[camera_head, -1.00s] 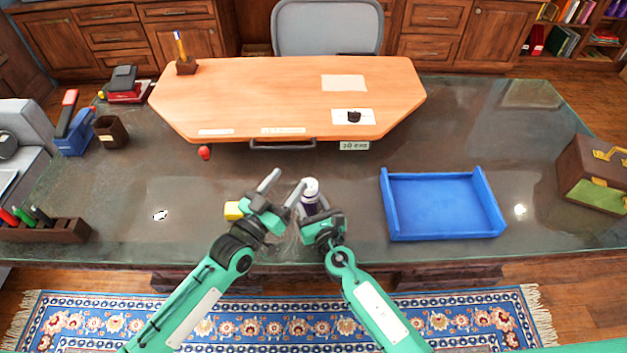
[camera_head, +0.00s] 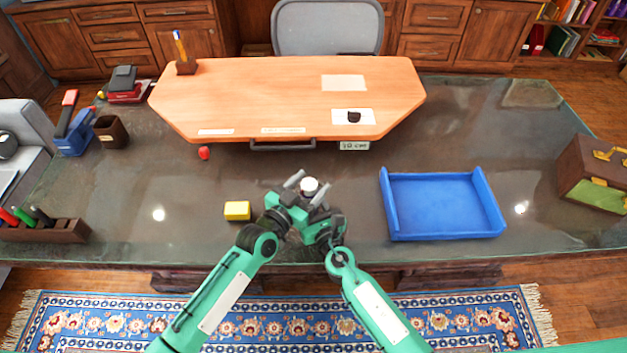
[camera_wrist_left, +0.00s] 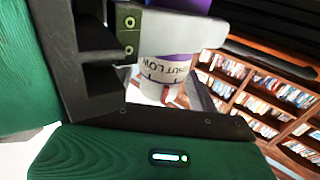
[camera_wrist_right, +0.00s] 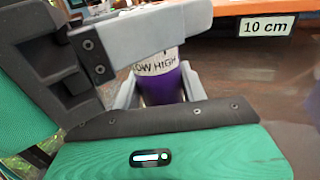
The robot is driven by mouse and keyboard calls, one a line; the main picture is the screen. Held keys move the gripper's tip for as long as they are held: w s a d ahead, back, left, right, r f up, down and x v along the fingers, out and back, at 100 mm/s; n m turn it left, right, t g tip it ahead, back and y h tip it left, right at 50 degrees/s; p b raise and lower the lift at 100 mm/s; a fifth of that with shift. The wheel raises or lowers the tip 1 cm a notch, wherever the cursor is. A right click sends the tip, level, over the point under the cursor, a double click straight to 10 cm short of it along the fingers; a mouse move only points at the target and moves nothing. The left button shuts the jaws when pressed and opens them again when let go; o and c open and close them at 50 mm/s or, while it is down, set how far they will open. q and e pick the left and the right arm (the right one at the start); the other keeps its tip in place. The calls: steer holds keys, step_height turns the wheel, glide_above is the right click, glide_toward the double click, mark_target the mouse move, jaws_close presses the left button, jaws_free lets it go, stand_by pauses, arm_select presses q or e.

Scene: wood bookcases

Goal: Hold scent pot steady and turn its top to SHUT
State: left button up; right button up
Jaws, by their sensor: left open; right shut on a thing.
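The scent pot is upright on the dark desk, with a white top (camera_head: 309,185) and a purple body (camera_wrist_right: 162,88). A white band (camera_wrist_right: 158,63) on it reads "LOW HIGH" in the right wrist view. My right gripper (camera_wrist_right: 158,92) is shut on the purple body. My left gripper (camera_head: 306,189) is open, its fingers on either side of the white top; contact is unclear. The arms hide the pot's lower part in the head view.
A yellow block (camera_head: 237,211) lies left of the grippers. A blue tray (camera_head: 443,236) stands to the right. The desk between pot and tray is mostly clear.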

arm_select(q)
steer(key=shift+x, duration=0.95)
steer(key=shift+c, duration=0.2)
steer(key=c, duration=1)
steer(key=shift+o, duration=0.2)
steer(key=shift+d+r+m+g+h, duration=0.3)
steer(key=shift+m+h, duration=0.1)
steer(key=shift+h, duration=0.2)
steer(key=shift+s+d+m+g+h, duration=0.15)
steer(key=shift+d+m+g+h, duration=0.05)
steer(key=shift+m+g+h, duration=0.7)
arm_select(e)
steer(key=shift+a, duration=0.15)
steer(key=shift+s, duration=0.1)
arm_select(q)
steer(key=shift+a+f+g, duration=0.1)
steer(key=shift+g, duration=0.2)
steer(key=shift+a+f, duration=0.1)
